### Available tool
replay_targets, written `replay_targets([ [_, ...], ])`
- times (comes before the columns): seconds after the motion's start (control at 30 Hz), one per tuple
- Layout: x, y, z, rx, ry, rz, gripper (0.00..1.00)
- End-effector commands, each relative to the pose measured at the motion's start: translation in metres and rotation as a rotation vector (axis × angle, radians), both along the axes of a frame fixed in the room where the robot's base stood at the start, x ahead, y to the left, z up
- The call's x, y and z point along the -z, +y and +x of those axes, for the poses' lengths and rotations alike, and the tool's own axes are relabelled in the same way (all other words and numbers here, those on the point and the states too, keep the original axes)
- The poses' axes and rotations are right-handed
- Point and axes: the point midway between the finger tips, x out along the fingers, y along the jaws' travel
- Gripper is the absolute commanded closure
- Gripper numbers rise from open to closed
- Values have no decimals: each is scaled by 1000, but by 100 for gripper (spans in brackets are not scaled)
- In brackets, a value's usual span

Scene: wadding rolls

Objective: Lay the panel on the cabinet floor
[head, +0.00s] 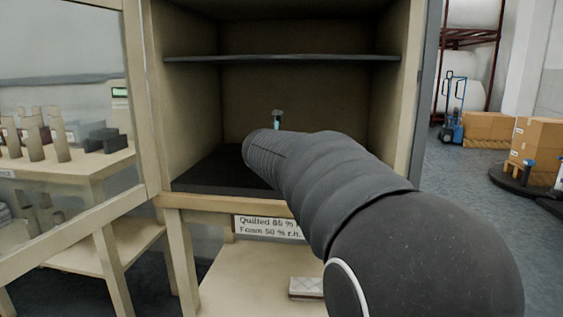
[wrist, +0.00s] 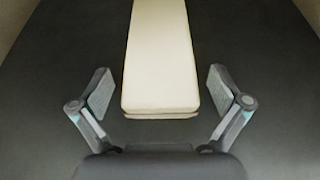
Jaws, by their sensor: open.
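A cream panel (wrist: 160,60), long and narrow with rounded corners, lies flat on the dark cabinet floor (wrist: 60,60) in the wrist view. My gripper (wrist: 158,90) is open, with one finger on each side of the panel's near end and a gap on both sides. The cabinet (head: 160,100) stands open in the head view, and my arm reaches into its lower compartment. There the arm hides the panel and most of my gripper. Part of the dark floor (head: 212,178) shows left of the arm.
A shelf (head: 280,58) spans the cabinet above my arm. The cabinet's side walls and front frame surround the arm. A glazed door (head: 75,195) stands at the left. A labelled sign (head: 268,226) and a small pale block (head: 306,287) are below. Cardboard boxes (head: 490,128) stand far right.

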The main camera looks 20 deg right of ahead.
Motion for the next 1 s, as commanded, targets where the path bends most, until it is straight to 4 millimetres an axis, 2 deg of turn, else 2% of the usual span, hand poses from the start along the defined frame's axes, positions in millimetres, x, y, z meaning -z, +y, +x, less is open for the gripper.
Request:
replay_targets([
  [0.3,-25,33,-48,-4,-3,0,1],
  [0.5,-37,49,-72,-2,-1,0,1],
  [0.7,-42,56,-84,-1,-1,0,1],
  [0.87,-42,56,-85,1,0,2,1],
  [1.0,-33,58,-97,41,-30,97,1],
])
